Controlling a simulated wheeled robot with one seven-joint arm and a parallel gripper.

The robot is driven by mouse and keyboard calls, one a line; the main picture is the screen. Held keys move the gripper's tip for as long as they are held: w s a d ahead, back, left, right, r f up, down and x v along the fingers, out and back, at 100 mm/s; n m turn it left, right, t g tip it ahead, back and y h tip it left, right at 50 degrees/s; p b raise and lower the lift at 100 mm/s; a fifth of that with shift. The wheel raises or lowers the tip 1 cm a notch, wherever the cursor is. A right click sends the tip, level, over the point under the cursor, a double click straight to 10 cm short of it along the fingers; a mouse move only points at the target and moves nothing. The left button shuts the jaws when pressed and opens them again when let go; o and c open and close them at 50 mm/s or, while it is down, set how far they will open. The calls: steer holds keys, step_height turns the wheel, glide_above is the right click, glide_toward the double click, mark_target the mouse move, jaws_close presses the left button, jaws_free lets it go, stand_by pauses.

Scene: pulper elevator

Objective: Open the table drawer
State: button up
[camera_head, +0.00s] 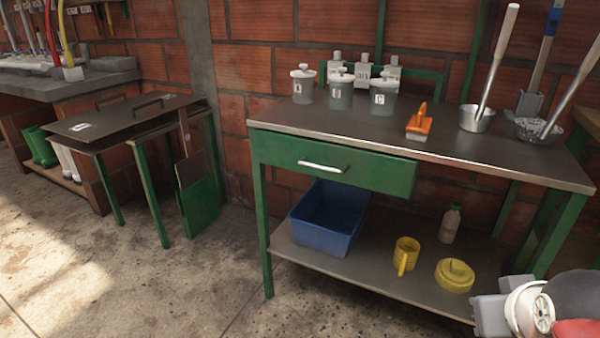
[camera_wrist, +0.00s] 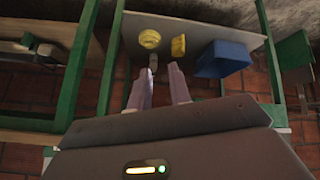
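The table (camera_head: 440,148) has a dark top and green metal legs. Its green drawer (camera_head: 378,172) is under the left part of the top, its front level with the frame, and looks closed. A pale bar handle (camera_head: 323,165) is on the drawer front. My gripper (camera_head: 490,314) is at the bottom right corner, well to the right of the handle and apart from it. In the wrist view my gripper (camera_wrist: 158,80) shows two fingers with a gap and nothing between them. The drawer handle cannot be made out in the wrist view.
The lower shelf (camera_head: 385,283) holds a blue bin (camera_head: 322,225), a yellow mug (camera_head: 406,254), a yellow lid (camera_head: 455,275) and a bottle (camera_head: 450,223). Floor (camera_head: 190,290) in front is clear.

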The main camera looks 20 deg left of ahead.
steer(key=w+a+r+n+t+y+b, duration=0.1)
steer(key=w+a+n+t, duration=0.2)
steer(key=w, duration=0.4)
steer(key=w+a+r+n+y+b, duration=0.1)
steer(key=w+a+n+b, duration=0.1)
steer(key=w+a+n, duration=0.35)
steer(key=n+t+y+b, duration=0.2)
steer(key=n+y+b, duration=0.1)
steer(key=n+y, duration=0.75)
glide_toward(318, 167)
steer(key=w+a+n+h, duration=0.2)
steer(key=shift+y, duration=0.25)
steer(key=x, duration=0.7)
steer(key=shift+s+a+r, duration=0.1)
steer(key=shift+a+r, duration=0.1)
steer(key=shift+w+a, duration=0.35)
steer(key=shift+w, duration=0.05)
steer(key=shift+f, duration=0.1)
jaws_close()
